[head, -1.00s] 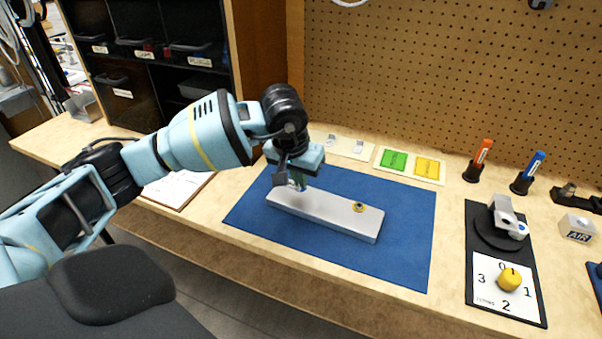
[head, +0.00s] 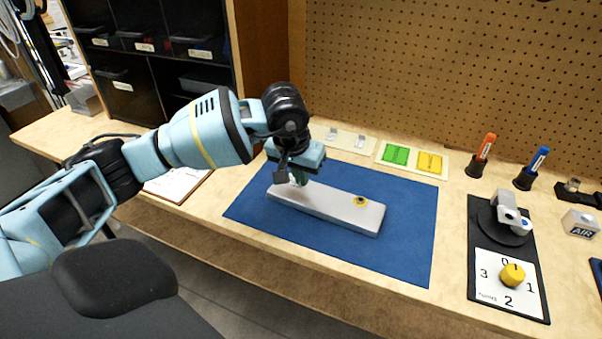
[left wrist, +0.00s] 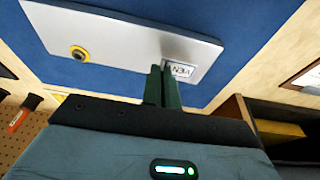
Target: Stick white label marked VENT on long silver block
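The long silver block (head: 330,208) lies flat on the blue mat (head: 405,245), with a yellow-ringed hole near its right end in the head view. The block also shows in the left wrist view (left wrist: 125,38). My left gripper (head: 299,182) is over the block's left end, pointing down. My right gripper is not in view.
Behind the mat are a pale card with small clear pieces (head: 345,138) and a card with green and yellow labels (head: 412,159). Orange (head: 486,148) and blue (head: 537,160) markers stand at right, near a black dial plate (head: 488,255). A clipboard (head: 178,184) lies left.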

